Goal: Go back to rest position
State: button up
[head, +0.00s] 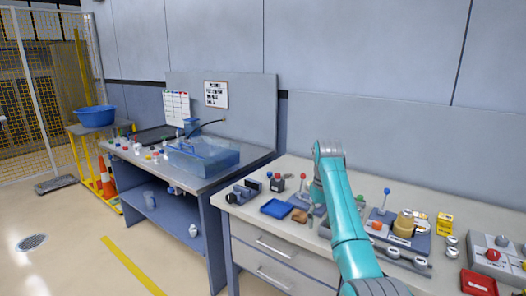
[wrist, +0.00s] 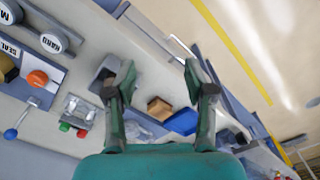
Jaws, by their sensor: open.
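My gripper (wrist: 160,76) is open in the wrist view, with its two fingers spread wide and nothing between them. It hangs over the front part of the right workbench, pointing down. In the head view my teal arm reaches up over the bench and bends at the top; the fingers cannot be made out there. A brown block (wrist: 159,107) and a blue tray (wrist: 183,122) lie below the gripper, apart from the fingers. They also show left of my arm in the head view, the tray (head: 276,208) beside the block (head: 299,215).
The right workbench (head: 455,205) holds a blue-knobbed lever (head: 386,197), a tan cylinder (head: 403,222), a control box with a red button (head: 493,255) and a red tray (head: 478,283). A translucent blue tank (head: 203,156) stands on the left bench. Open floor (head: 75,245) lies front left.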

jog(key=s+f+t, duration=0.2)
jog(key=s+f, duration=0.2)
jog(key=f, duration=1.1)
jog(key=s+f+t, duration=0.1)
jog(key=s+f, duration=0.2)
jog(key=f, duration=1.2)
jog(key=s+f+t, duration=0.2)
jog(key=s+f, duration=0.5)
jog(key=s, duration=0.3)
jog(key=s+f+t, duration=0.2)
jog(key=s+f, duration=0.5)
jog(key=s, duration=0.2)
jog(key=s+r+m+t, duration=0.1)
jog(key=s+r+t, duration=0.15)
jog(key=s, duration=1.05)
jog(key=s+r+t, duration=0.2)
jog(key=s+r, duration=0.1)
jog(key=s, duration=0.9)
jog(key=s+r+t, duration=0.1)
jog(key=s+r, duration=0.7)
jog(key=r, duration=0.3)
jog(key=s+r+t, duration=0.2)
jog(key=s+r, duration=0.7)
jog(key=r, duration=0.3)
jog(key=shift+d+m, duration=0.2)
jog(key=shift+m, duration=0.2)
